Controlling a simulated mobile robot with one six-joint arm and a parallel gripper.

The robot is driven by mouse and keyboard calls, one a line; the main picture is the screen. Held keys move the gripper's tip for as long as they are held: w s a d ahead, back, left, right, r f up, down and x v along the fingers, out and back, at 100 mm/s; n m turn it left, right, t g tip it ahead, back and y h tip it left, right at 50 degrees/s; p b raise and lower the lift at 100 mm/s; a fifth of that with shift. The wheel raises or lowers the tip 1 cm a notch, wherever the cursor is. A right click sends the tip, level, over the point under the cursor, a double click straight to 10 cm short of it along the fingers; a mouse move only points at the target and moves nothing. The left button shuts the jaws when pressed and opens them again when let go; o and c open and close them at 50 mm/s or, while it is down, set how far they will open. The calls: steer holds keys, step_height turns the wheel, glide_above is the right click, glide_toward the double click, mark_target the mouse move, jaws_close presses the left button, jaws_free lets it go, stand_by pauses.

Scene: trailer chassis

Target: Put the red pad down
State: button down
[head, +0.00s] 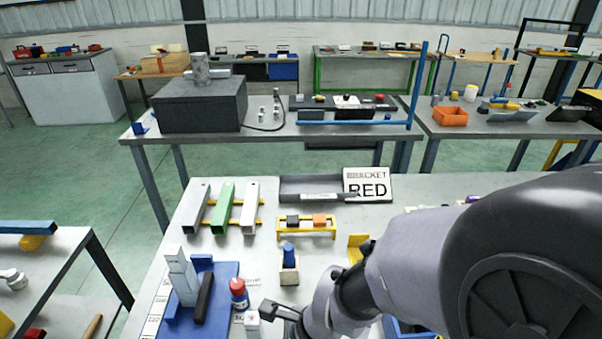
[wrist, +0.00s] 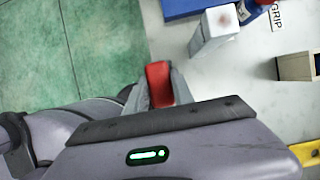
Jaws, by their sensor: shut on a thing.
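The red pad (wrist: 158,84) shows in the wrist view as a small red block between the two grey fingers of my gripper (wrist: 152,92). My gripper is shut on it. Below the pad I see a pale worktop, with the table edge close by on the left. In the head view my gripper (head: 276,312) is low at the front of the near table, just right of a white block (head: 252,323). The pad cannot be made out in the head view. I cannot tell how high the pad is above the worktop.
The white block with a reddish mark (wrist: 214,36) stands near my gripper. A wooden holder with a blue piece (head: 289,270) stands behind. A sign reading RED (head: 368,186) stands by a grey tray (head: 310,188).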

steer(key=w+d, duration=0.2)
steer(key=w, duration=0.1)
steer(key=w+d+f+b, duration=0.1)
steer(key=w, duration=0.2)
steer(key=w+d+b, duration=0.1)
steer(key=w+d, duration=0.1)
steer(key=w, duration=0.1)
steer(key=shift+d+f, duration=0.2)
steer(key=shift+d, duration=0.15)
step_height(320, 180, down, 4)
steer(key=b, duration=0.2)
steer(key=shift+r+b, duration=0.2)
steer(key=shift+b, duration=0.15)
steer(key=shift+r, duration=0.2)
steer(key=shift+f, duration=0.15)
steer(key=c, duration=1.1)
jaws_free()
